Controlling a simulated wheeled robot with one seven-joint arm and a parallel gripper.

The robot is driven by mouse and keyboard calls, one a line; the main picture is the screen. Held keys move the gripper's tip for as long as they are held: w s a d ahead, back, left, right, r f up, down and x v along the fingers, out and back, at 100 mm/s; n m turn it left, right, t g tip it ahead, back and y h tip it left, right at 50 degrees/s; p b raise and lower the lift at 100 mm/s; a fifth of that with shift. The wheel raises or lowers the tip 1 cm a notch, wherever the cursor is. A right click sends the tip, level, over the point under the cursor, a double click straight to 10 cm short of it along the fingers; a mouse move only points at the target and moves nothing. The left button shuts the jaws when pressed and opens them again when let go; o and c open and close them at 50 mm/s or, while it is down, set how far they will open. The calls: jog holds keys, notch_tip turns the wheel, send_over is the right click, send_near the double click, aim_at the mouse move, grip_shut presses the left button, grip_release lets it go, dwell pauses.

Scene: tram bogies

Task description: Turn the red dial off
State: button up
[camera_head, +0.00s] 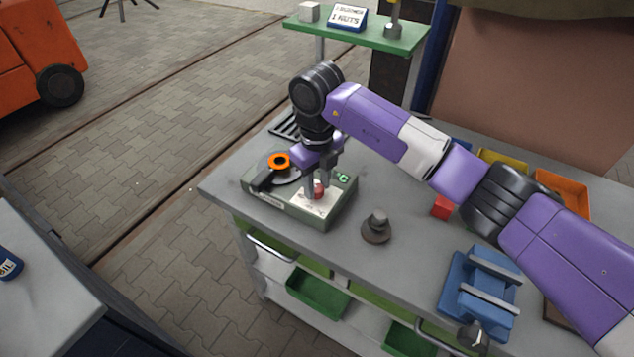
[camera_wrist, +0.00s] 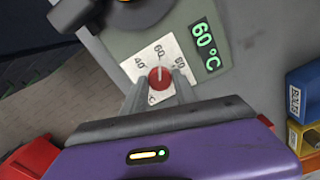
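The red dial (camera_wrist: 159,78) sits on a white scale plate (camera_wrist: 146,64) with the marks 40, 60 and 80. Its pale pointer line points up toward 60. The green display (camera_wrist: 206,46) beside it reads 60 °C. In the head view the dial (camera_head: 319,190) is on top of a grey-green box (camera_head: 300,208) on the workbench. My gripper (camera_wrist: 159,88) is over the dial with its fingers apart, one on each side of it. I cannot tell whether the fingers touch the dial.
An orange ring (camera_head: 278,161) on a dark round plate with a black handle is on the same box, left of the dial. A dark stepped knob (camera_head: 376,228), a red block (camera_head: 441,207) and a blue vise (camera_head: 480,287) stand on the workbench (camera_head: 225,190) to the right.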

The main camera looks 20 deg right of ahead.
grip_shut()
jog(key=shift+n+b, duration=0.3)
jog(key=shift+n, duration=0.1)
jog(key=n+b, duration=0.3)
jog(key=n, duration=0.1)
jog(key=shift+f+n, duration=0.1)
jog(key=shift+n, duration=0.3)
jog(key=n+b, duration=0.4)
jog(key=n, duration=0.2)
jog(key=n+b, duration=0.3)
jog(key=n, duration=0.3)
jog(key=shift+n, duration=0.4)
jog(key=n+b, duration=0.1)
jog(key=n, duration=0.4)
jog(key=shift+n, duration=0.4)
